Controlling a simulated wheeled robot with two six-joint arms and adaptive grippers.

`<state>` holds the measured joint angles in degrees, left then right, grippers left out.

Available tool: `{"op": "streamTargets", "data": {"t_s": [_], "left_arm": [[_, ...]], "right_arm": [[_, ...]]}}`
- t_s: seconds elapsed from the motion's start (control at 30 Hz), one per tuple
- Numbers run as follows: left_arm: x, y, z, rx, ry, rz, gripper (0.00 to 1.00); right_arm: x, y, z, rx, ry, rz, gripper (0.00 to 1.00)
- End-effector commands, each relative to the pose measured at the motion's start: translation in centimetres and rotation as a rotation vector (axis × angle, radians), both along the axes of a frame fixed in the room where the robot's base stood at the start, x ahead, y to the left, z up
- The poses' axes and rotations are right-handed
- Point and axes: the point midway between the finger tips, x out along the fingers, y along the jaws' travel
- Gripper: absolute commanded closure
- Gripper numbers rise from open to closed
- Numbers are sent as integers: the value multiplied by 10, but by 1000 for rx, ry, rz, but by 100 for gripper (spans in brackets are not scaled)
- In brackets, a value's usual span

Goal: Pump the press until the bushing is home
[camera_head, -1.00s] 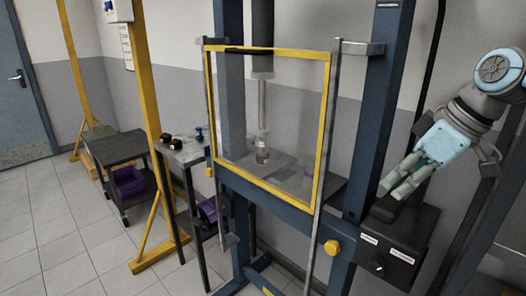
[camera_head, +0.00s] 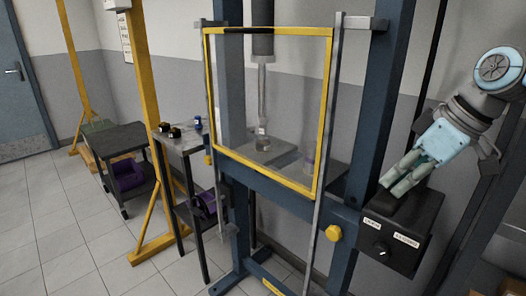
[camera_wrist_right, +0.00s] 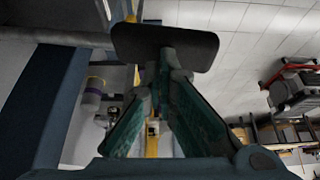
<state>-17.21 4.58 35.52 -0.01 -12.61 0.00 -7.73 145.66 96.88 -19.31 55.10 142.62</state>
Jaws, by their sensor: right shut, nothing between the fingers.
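The blue-framed press (camera_head: 379,100) stands in the middle of the head view. Its dark ram (camera_head: 262,42) hangs behind a clear, yellow-framed guard (camera_head: 324,110). A slim rod (camera_head: 262,95) under it reaches down to a small metallic part (camera_head: 262,141) on the press bed (camera_head: 285,157); I cannot tell how deep the bushing sits. My right gripper (camera_head: 390,187) is shut and empty, its tips over the dark valve box (camera_head: 404,232). In the right wrist view the shut fingers (camera_wrist_right: 163,70) meet near a dark rounded pad (camera_wrist_right: 165,46). My left gripper is out of view.
The box carries a knob (camera_head: 380,249) and OPEN and CLOSED labels. A small side table (camera_head: 184,143) and a dark cart (camera_head: 115,140) stand left of the press. A yellow post (camera_head: 146,100) rises between them. Floor tiles (camera_head: 60,220) at front left are clear.

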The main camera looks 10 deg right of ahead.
Motion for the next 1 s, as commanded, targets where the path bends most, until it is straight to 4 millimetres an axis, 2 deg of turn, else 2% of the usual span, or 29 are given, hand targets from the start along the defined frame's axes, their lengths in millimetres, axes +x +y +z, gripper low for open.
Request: {"op": "streamTargets", "data": {"t_s": [0.03, 0.83, 1.0], "left_arm": [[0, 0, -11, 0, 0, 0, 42], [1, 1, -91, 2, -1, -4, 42], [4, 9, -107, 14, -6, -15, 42]], "right_arm": [[0, 0, -12, 0, 1, 0, 100], [0, 0, -100, 1, 1, 0, 100], [0, 0, -119, 1, 2, 1, 100]]}}
